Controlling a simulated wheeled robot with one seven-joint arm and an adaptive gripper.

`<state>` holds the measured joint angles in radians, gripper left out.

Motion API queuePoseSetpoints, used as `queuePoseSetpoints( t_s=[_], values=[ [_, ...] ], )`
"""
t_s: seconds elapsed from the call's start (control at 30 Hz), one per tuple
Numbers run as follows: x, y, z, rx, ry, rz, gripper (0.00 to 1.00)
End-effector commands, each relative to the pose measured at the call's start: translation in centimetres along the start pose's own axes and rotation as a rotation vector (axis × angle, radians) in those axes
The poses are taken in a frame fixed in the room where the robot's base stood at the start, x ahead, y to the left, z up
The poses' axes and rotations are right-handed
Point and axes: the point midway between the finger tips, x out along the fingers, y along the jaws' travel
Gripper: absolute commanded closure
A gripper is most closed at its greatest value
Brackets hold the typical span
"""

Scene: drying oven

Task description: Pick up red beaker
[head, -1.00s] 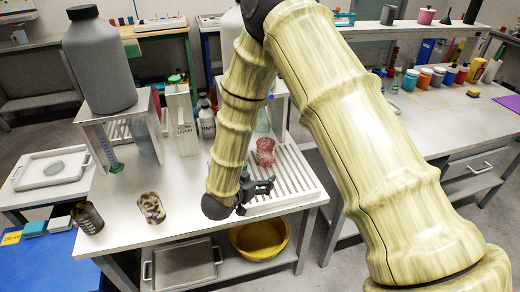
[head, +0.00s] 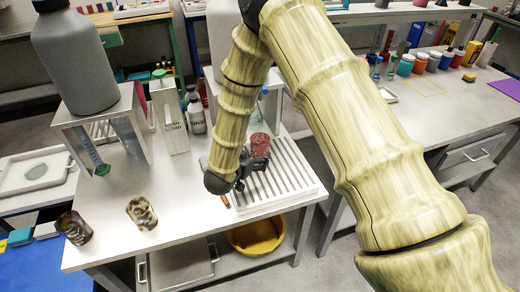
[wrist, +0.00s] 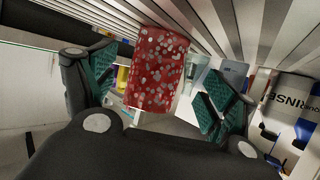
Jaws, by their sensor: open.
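The red beaker (head: 259,146), red with pale speckles, stands at the left part of the white slatted rack on the table. It also shows large in the wrist view (wrist: 157,70), between the two green-padded fingers. My gripper (head: 256,163) is open and low over the rack, right at the beaker. In the wrist view my gripper (wrist: 155,90) has a finger on each side of the beaker, with a visible gap at the right finger. Part of the beaker's lower side is hidden behind the gripper in the head view.
The slatted rack (head: 285,187) is bare to the right. Two brown patterned beakers (head: 142,213) (head: 74,228) stand at the table's front left. A rinse bottle (head: 196,114) and a tall white box (head: 170,118) stand behind my gripper. A yellow basin (head: 256,234) sits below.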

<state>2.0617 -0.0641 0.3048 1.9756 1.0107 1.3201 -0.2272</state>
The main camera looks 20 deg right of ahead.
Motion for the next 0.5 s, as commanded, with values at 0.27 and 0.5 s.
queuePoseSetpoints(
  t_s=[0.27,0.5],
  values=[
    [2.5,0.3,0.0,0.001,0.0,0.004,0.15],
    [5.1,0.3,0.1,0.002,0.001,0.003,0.15]
  ],
)
